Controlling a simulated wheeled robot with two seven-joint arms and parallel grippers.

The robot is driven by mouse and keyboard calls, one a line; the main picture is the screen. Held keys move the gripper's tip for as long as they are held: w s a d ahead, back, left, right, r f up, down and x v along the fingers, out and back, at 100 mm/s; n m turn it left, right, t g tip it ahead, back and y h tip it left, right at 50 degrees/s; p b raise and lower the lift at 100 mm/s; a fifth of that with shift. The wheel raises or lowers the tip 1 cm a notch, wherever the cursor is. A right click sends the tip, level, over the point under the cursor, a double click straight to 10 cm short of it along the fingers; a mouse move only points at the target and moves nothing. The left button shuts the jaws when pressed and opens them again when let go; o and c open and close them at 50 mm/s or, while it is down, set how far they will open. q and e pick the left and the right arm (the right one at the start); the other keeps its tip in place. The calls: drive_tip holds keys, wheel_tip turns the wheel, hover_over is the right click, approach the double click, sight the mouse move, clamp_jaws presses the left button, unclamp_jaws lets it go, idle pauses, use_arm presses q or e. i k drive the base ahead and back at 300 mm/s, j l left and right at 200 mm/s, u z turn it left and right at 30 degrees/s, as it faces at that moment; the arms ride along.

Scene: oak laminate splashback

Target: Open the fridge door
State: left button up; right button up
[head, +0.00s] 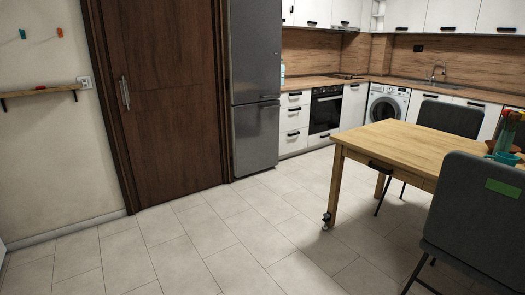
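A tall dark grey steel fridge (255,85) stands against the back wall, just right of the brown wooden door. It has a taller upper door (255,50) and a shorter lower door (256,133), with a seam between them. Both doors look closed. A small handle shows near the seam at the right side. Neither of my grippers shows in the head view.
A wooden table (420,142) and grey chairs (475,215) take up the right side. Tiled floor (200,240) is clear from the foreground to the fridge. White cabinets, an oven (326,111) and a washing machine (386,106) line the back. A wall shelf (42,93) hangs at left.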

sight(255, 27)
drive_tip(key=i, duration=4.1)
